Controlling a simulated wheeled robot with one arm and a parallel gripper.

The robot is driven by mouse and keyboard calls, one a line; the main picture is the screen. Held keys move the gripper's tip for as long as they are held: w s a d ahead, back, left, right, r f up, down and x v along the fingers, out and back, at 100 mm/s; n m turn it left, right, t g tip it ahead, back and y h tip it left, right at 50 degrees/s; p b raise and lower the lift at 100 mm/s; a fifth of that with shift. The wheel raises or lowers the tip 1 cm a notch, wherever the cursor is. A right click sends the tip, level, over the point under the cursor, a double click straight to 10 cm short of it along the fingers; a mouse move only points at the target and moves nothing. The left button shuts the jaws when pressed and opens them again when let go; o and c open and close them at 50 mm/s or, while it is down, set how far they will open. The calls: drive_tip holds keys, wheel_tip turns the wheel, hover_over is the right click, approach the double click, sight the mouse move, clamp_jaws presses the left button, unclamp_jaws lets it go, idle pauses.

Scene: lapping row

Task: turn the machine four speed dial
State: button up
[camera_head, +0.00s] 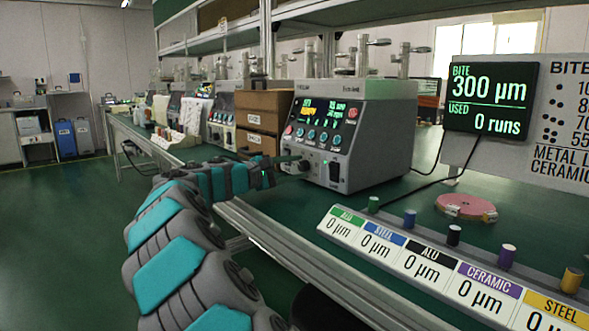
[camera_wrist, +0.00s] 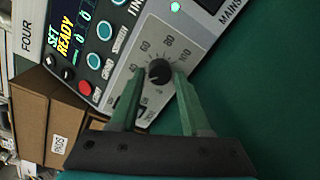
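Machine four (camera_head: 377,130) is a grey benchtop unit with a lit display and several buttons. In the wrist view its label FOUR (camera_wrist: 27,38) is at the upper left. The speed dial (camera_wrist: 159,71) is a small black round knob with a printed scale around it, up to 100. My gripper (camera_wrist: 160,74) is open, its two green fingers on either side of the dial, with small gaps showing. In the head view my gripper (camera_head: 285,160) is at the machine's lower front, and the dial there is small and partly hidden.
Brown drawer boxes (camera_head: 262,100) stand left of the machine. To the right are a pink disc (camera_head: 466,206), several coloured pegs, a label strip (camera_head: 400,246) and a screen (camera_head: 490,98) reading 300 µm and 0 runs. A metal rail (camera_head: 300,255) edges the green bench.

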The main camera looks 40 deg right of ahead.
drive_tip(key=shift+o, duration=1.4)
drive_tip(key=shift+a, duration=0.1)
drive_tip(key=shift+w+a+r, duration=0.1)
drive_tip(key=shift+w+a, duration=0.05)
drive_tip(key=shift+a, duration=1.1)
drive_tip(key=shift+w+a+r, duration=0.1)
drive_tip(key=shift+w+a, duration=0.1)
drive_tip(key=shift+a, duration=1.1)
drive_tip(key=shift+w+a, duration=0.15)
drive_tip(key=shift+a, duration=1.1)
